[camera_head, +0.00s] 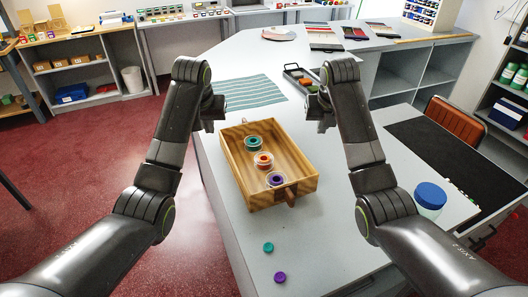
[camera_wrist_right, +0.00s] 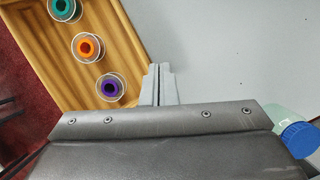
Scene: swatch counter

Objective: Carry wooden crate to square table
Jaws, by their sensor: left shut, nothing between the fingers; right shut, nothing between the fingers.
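The wooden crate (camera_head: 262,195) sits on the grey counter (camera_head: 225,222), between my two arms. It holds three round pots with teal, orange and purple centres, in a row. The crate also shows at the left of the right wrist view (camera_wrist_right: 45,62). My left gripper (camera_head: 210,124) is shut and empty, near the crate's far left corner. My right gripper (camera_head: 324,124) is shut and empty, near its far right side. In the right wrist view its fingertips (camera_wrist_right: 160,72) are just right of the crate's edge. I cannot tell which surface is the square table.
A teal cap (camera_head: 268,247) and a purple cap (camera_head: 280,277) lie in front of the crate. A blue-lidded jar (camera_head: 430,196) stands at right. A striped cloth (camera_head: 250,92) and a dark tray (camera_head: 296,76) lie beyond. Red floor (camera_head: 95,160) is open at left.

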